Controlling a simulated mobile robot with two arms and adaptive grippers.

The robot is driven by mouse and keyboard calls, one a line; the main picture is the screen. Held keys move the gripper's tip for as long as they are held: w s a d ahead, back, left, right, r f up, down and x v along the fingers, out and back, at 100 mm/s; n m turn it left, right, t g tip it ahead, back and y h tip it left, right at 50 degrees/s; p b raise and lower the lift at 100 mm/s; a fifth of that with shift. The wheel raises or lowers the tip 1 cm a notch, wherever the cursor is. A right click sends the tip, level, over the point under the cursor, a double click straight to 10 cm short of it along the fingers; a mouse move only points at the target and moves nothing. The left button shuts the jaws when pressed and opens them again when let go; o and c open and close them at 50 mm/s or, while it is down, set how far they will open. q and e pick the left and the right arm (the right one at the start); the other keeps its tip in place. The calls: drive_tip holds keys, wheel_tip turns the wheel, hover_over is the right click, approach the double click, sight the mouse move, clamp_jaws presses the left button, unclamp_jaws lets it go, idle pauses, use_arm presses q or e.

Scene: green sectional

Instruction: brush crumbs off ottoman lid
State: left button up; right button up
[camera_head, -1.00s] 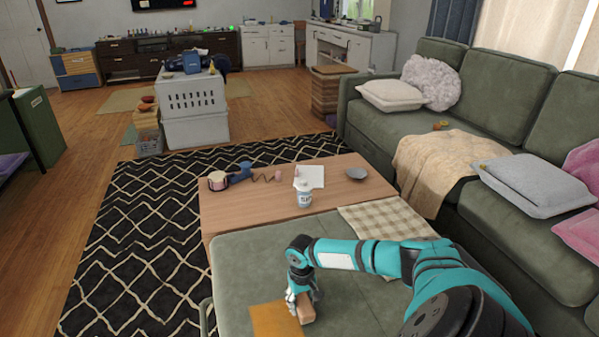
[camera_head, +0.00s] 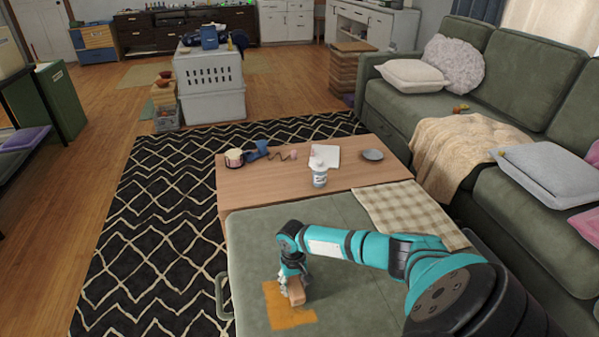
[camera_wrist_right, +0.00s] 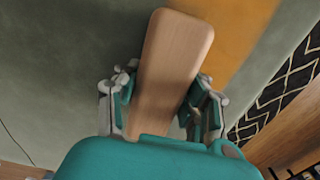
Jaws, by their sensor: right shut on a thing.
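The ottoman (camera_head: 352,277) has a grey-green lid and fills the lower middle of the head view. A flat orange patch (camera_head: 283,311) lies on its near left part; it also shows in the right wrist view (camera_wrist_right: 232,30). No separate crumbs can be made out. My right gripper (camera_head: 292,283) is shut on a wooden brush (camera_head: 297,292), seen as a pale wooden block between the fingers in the right wrist view (camera_wrist_right: 172,65). The brush is low over the patch's right part; its underside and any contact are hidden. My left gripper is not in view.
A wooden coffee table (camera_head: 260,183) adjoins the ottoman's far side, holding a white bottle (camera_head: 319,174), a grey dish (camera_head: 372,155) and other items. A checkered cloth (camera_head: 408,212) lies at the ottoman's far right. The green sofa (camera_head: 540,205) stands right; patterned rug (camera_head: 160,235) is clear on the left.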

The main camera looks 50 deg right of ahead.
sight(259, 298)
drive_tip(key=shift+a, duration=0.15)
drive_tip(key=shift+w+a, duration=0.2)
drive_tip(key=shift+a, duration=0.05)
drive_tip(key=shift+w+a+p, duration=0.2)
drive_tip(key=shift+w+a, duration=0.15)
drive_tip(key=shift+a, duration=0.2)
drive_tip(key=shift+w+a+p, duration=0.2)
drive_tip(key=shift+w+a, duration=0.15)
drive_tip(key=shift+a, duration=0.2)
drive_tip(key=shift+w+a, duration=0.45)
drive_tip(key=shift+a, duration=0.25)
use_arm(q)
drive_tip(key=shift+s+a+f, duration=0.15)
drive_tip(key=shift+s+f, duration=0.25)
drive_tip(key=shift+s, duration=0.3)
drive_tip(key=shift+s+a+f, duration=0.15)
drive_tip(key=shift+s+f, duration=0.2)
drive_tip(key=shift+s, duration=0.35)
use_arm(e)
drive_tip(key=shift+w+a, duration=0.25)
drive_tip(key=shift+a, duration=0.1)
